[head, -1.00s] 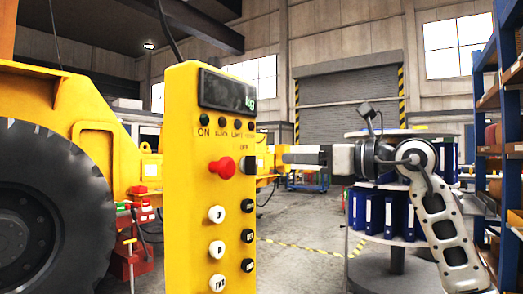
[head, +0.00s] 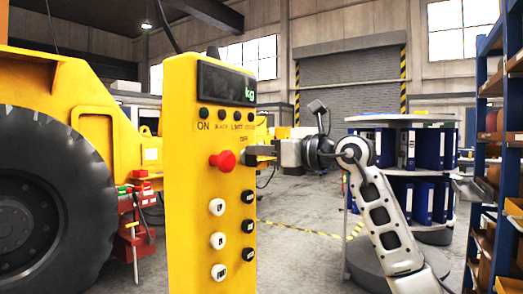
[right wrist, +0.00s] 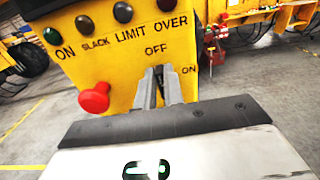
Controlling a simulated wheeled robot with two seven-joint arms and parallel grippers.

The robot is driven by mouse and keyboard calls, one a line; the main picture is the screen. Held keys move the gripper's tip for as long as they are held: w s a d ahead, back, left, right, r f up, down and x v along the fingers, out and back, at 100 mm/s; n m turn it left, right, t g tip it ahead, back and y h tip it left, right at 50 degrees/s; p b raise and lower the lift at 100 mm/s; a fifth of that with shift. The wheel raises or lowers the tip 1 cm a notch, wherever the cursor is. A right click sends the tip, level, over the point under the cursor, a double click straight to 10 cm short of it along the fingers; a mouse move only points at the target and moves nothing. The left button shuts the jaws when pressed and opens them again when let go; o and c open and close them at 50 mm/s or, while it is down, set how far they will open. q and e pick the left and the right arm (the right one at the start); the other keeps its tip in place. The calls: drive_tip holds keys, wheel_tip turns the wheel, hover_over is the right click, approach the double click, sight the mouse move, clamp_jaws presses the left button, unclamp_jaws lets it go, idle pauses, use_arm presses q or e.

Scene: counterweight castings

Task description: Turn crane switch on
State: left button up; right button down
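The yellow crane control box (head: 195,240) stands upright in the middle of the head view. Its dark crane switch (head: 250,154) sits right of the red mushroom button (head: 223,161), below the word OFF. My right gripper (head: 262,155) comes in from the right and its tips are at the switch. In the right wrist view the fingers (right wrist: 158,88) are close together at the panel, between OFF and ON, with a narrow dark piece between them. They cover most of the switch, so its exact angle is hidden. My left gripper is not in view.
White buttons (head: 217,207) and black buttons (head: 248,197) sit below the switch. A row of lamps (head: 221,115) and a kg display (head: 227,84) are above. A large wheel (head: 40,200) stands left, a blue shelf (head: 490,150) right. Open floor lies behind.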

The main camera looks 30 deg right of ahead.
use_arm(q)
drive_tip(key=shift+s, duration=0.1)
